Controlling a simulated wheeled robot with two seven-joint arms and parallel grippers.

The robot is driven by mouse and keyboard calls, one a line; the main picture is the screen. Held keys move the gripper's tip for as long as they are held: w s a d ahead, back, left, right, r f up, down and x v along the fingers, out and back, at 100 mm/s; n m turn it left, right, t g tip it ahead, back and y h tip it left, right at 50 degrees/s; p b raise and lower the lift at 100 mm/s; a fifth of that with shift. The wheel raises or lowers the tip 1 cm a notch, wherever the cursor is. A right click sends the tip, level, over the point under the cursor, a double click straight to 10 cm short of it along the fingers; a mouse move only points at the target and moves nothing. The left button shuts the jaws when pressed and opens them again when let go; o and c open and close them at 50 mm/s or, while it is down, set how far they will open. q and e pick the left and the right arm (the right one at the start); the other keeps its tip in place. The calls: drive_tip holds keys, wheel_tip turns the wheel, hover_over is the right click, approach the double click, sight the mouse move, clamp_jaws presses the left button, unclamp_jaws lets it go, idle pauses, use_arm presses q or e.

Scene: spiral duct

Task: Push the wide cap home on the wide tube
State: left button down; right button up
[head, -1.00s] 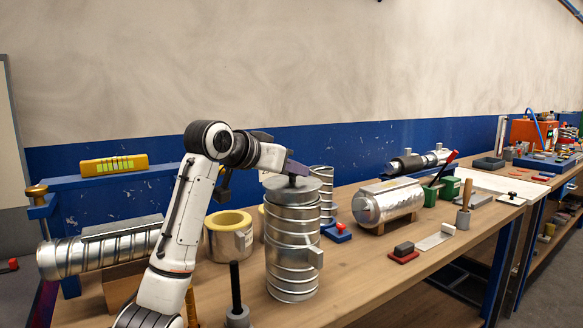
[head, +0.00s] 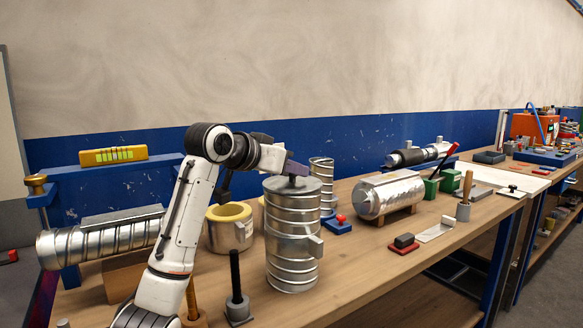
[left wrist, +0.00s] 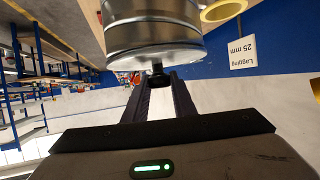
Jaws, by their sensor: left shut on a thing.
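The wide cap (head: 292,187) is a grey metal disc with a short rim on the tube's top. I cannot tell whether its rim is fully seated. My left gripper (head: 292,168) reaches over from the left and is shut on the cap's dark knob. In the left wrist view my left gripper's fingers (left wrist: 161,92) flank the black knob (left wrist: 157,76), with the cap (left wrist: 155,56) beyond. My right gripper is out of view.
A yellow-lined pot (head: 229,229) stands left of the tube and a narrower spiral tube (head: 322,180) behind it. A black rod in a grey base (head: 236,290) is at front left. A foil-wrapped cylinder (head: 383,195) lies to the right.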

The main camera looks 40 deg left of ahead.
use_arm(q)
drive_tip(key=shift+f, duration=0.2)
drive_tip(key=c, duration=1.4)
unclamp_jaws()
drive_tip(key=b+v, duration=0.1)
drive_tip(key=v, duration=0.9)
drive_tip(key=shift+s+r, duration=0.15)
